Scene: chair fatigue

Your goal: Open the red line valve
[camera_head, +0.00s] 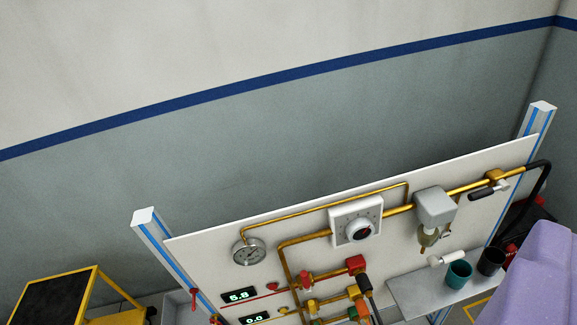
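A white upright panel (330,220) carries brass pipes, valves and gauges in the lower half of the view. A thin red line (260,294) runs on it beside the upper display, with a small red handle (272,286) on it. To its right, a red-topped fitting (305,279) and a red block (356,264) sit on the brass pipework. I cannot tell for certain which is the red line valve or whether it is open. The bottom edge cuts off the lower valves. My gripper does not show.
The upper display (239,295) reads 5.8; the lower display (255,319) reads 0.0. A grey shelf (410,291) with a teal cup (458,273) and a black cup (490,262) adjoins the panel. A purple shape (540,275) and a yellow-framed stand (65,293) flank it.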

